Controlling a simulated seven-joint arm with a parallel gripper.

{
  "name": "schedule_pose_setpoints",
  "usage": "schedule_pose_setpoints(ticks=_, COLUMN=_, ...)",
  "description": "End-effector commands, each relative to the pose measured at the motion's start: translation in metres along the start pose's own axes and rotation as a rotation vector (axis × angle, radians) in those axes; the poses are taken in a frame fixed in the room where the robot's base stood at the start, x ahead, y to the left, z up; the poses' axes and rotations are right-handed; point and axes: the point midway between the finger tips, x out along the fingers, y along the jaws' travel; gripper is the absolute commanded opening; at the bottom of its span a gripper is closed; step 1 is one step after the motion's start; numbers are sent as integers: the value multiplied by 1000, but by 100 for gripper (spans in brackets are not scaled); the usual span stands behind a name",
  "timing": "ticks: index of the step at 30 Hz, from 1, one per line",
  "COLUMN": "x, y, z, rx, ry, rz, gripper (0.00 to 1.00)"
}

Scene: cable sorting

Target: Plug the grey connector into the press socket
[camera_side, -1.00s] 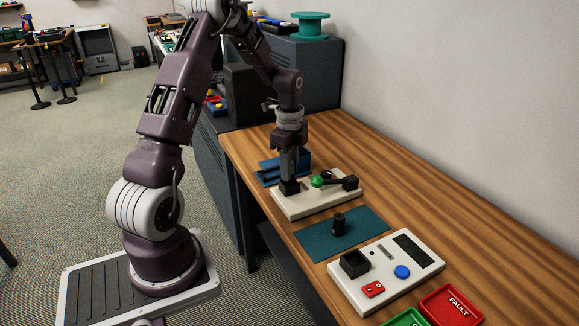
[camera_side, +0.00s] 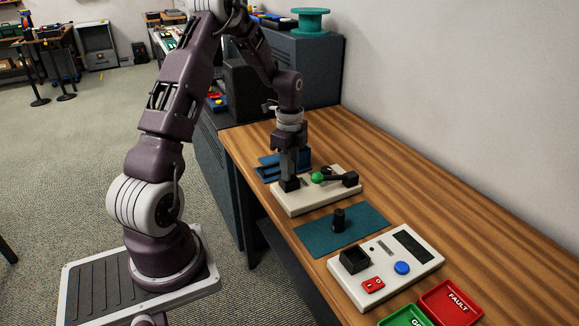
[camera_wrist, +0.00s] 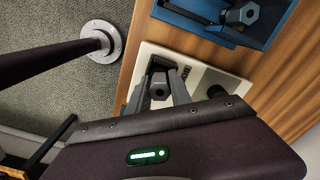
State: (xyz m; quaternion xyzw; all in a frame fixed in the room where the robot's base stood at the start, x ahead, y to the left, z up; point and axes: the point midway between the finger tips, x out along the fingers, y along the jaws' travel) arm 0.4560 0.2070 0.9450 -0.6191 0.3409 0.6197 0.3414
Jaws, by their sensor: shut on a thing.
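My gripper (camera_side: 290,177) points straight down over the left end of the cream press (camera_side: 312,202), at its black socket block (camera_side: 289,186). In the wrist view my gripper (camera_wrist: 159,92) is shut on the grey connector (camera_wrist: 159,88), whose dark hexagonal end shows between the fingers. The connector sits at the black socket block (camera_wrist: 157,65). The fingers hide how deep it is in the socket. The press has a lever with a green ball knob (camera_side: 317,177) and a black block (camera_side: 350,180) to the right of my gripper.
A blue tray (camera_side: 267,177) lies behind the press; a similar dark part (camera_wrist: 241,14) is in it. A black cylindrical part (camera_side: 338,222) stands on the teal mat (camera_side: 362,227). In front are a tester panel (camera_side: 425,272), a red FAULT tray (camera_side: 452,302) and a green tray (camera_side: 405,317).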

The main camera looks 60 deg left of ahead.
Motion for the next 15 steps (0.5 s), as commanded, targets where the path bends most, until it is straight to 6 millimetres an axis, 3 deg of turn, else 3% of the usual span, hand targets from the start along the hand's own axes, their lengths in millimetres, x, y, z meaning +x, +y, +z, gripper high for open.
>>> schedule_pose_setpoints(ticks=14, x=6, y=0, z=0, rx=0, ry=0, rz=1, gripper=0)
schedule_pose_setpoints(ticks=15, x=6, y=0, z=0, rx=0, ry=0, rz=1, gripper=29)
